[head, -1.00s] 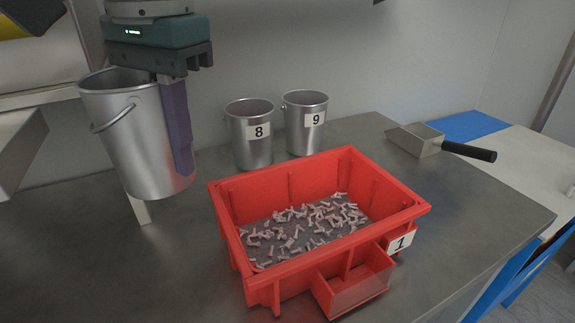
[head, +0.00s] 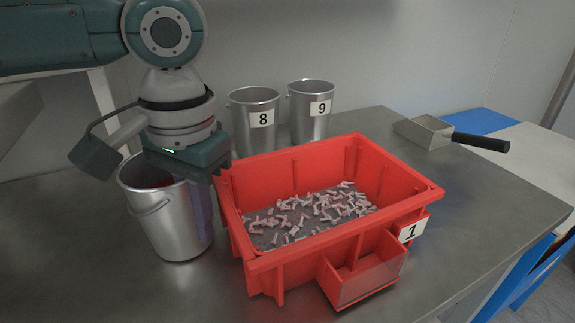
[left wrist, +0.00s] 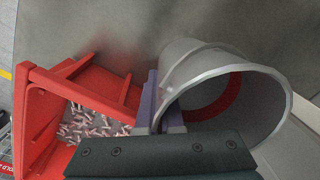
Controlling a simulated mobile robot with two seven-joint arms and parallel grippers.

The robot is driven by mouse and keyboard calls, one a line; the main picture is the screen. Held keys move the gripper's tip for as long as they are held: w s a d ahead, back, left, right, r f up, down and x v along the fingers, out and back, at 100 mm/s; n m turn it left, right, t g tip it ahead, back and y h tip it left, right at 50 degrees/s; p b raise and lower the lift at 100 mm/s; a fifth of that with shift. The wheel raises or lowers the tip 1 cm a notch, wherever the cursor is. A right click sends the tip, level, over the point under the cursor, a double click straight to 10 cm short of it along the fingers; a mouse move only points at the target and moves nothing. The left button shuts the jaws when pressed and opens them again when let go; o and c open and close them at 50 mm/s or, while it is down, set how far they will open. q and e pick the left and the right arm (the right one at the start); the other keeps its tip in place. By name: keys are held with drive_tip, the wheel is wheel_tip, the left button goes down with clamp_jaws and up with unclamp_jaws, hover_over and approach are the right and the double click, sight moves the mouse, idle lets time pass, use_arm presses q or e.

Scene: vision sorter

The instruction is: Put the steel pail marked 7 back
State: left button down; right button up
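The steel pail (head: 168,222) stands upright at the left of the red bin, at or just above the steel counter; I cannot tell if its base touches. No number shows on the side facing me. My left gripper (head: 200,222) is over its right rim, one purple finger outside the wall and the other hidden inside. In the left wrist view the gripper (left wrist: 160,118) straddles the wall of the pail (left wrist: 192,52), apparently pinching it. My right gripper is not in view.
Pails marked 8 (head: 253,118) and 9 (head: 312,108) stand behind. The red bin (head: 300,262), marked 1, holds many small pale pieces and is close to the held pail's right. A scoop (head: 425,133) lies at the back right. The counter's left front is clear.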

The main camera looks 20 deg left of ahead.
use_arm(q)
drive_tip(key=c, duration=1.5)
unclamp_jaws()
drive_tip(key=shift+f, duration=0.1)
drive_tip(key=shift+o, duration=0.8)
